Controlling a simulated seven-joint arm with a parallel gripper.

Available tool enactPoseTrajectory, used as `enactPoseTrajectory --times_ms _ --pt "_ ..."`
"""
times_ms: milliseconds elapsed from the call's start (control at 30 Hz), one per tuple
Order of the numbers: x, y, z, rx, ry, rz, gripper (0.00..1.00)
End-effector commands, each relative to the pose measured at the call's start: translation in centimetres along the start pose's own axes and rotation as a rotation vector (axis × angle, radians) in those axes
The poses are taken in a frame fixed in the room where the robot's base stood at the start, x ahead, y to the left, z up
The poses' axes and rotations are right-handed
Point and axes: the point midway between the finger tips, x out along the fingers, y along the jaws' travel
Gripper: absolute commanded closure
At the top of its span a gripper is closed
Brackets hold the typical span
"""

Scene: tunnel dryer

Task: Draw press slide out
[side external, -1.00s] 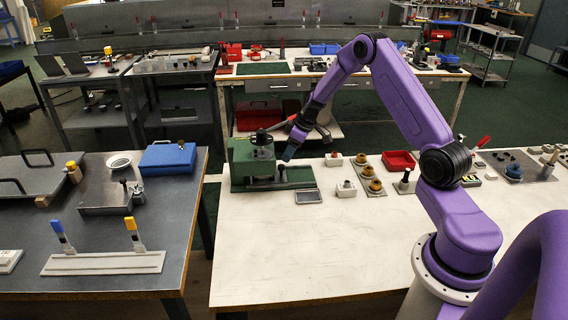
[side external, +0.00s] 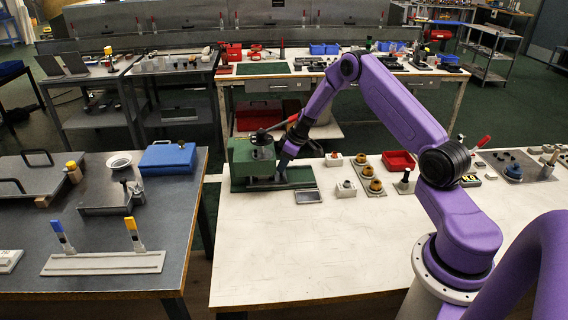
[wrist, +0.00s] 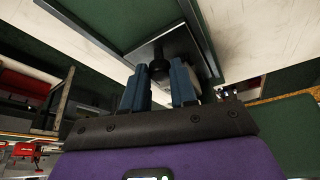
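The green press (side external: 250,158) stands at the back left corner of the white table, with a dark round hub and a long lever on top. My gripper (side external: 281,170) reaches down at the press's right side, low over its green base. In the wrist view a grey metal slide (wrist: 203,48) shows against the green body, with a dark round knob (wrist: 158,70) on it. The blue fingers of my gripper (wrist: 157,75) are apart, one on each side of the knob. I cannot tell whether either finger touches it. The arm partly hides the slide in the side view.
A small grey tray (side external: 308,196) lies just in front of the press base. A white block with a knob (side external: 346,188), brass-coloured parts (side external: 371,180) and a red bin (side external: 398,160) stand to the right. The table's front middle is clear.

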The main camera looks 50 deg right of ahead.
Motion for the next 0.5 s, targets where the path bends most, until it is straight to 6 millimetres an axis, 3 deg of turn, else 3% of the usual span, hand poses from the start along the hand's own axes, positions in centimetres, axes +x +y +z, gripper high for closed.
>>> enactPoseTrajectory --times_ms 233,500 --pt "-0.4 0.5 1.1 0.004 -0.002 -0.001 1.00" --pt "-2.8 3.1 6.9 0.008 -0.002 0.000 1.00"
